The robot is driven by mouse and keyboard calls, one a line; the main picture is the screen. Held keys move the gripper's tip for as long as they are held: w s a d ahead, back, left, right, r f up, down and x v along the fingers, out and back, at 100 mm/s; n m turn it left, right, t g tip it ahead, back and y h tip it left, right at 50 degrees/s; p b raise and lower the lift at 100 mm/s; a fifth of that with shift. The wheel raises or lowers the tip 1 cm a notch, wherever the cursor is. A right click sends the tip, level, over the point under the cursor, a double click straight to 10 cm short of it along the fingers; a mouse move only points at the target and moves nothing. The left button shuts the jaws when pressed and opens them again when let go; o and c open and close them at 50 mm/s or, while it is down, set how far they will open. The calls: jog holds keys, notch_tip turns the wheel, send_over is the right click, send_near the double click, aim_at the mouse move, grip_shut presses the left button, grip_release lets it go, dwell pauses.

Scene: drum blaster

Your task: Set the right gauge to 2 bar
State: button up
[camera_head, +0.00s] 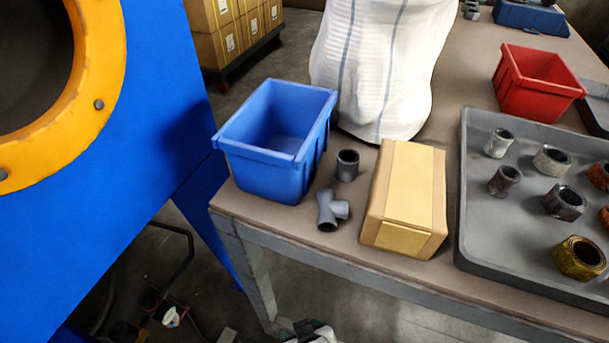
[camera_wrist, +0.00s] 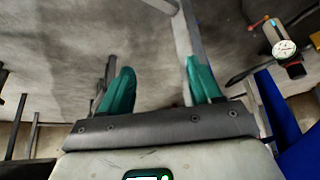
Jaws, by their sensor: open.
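My gripper (camera_wrist: 159,65) shows in the wrist view with its two teal fingers spread apart and nothing between them. A round white-faced gauge (camera_wrist: 284,48) is at the upper right of the wrist view, on a dark fitting beside a grey cylinder, apart from my fingers. Its reading is too small to make out, and I cannot tell whether it is the right gauge. In the head view, a small whitish object (camera_head: 171,318) sits low by the blue machine, too small to identify. Part of my arm's end shows at the bottom edge there.
The blue machine (camera_head: 150,120) with a yellow ring fills the left. The workbench (camera_head: 340,240) holds a blue bin (camera_head: 258,160), a cardboard box (camera_head: 405,200), a red bin (camera_head: 530,95) and a grey tray (camera_head: 500,255) of fittings. A bench leg (camera_head: 258,285) stands near the machine.

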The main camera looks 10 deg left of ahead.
jog(key=s+d+m+g+h, duration=0.2)
jog(key=s+d+m, duration=0.1)
jog(key=d, duration=1.5)
jog(key=s+d+r+m+g, duration=0.2)
jog(key=s+d+r+m, duration=0.15)
jog(key=s+d, duration=0.75)
notch_tip(320, 180, up, 29)
jog(key=w+p, duration=0.2)
jog(key=p, duration=2.7)
jog(key=shift+d+n+h+p, duration=0.3)
jog(key=shift+d+n+h, duration=0.05)
jog(key=shift+d+h, duration=0.1)
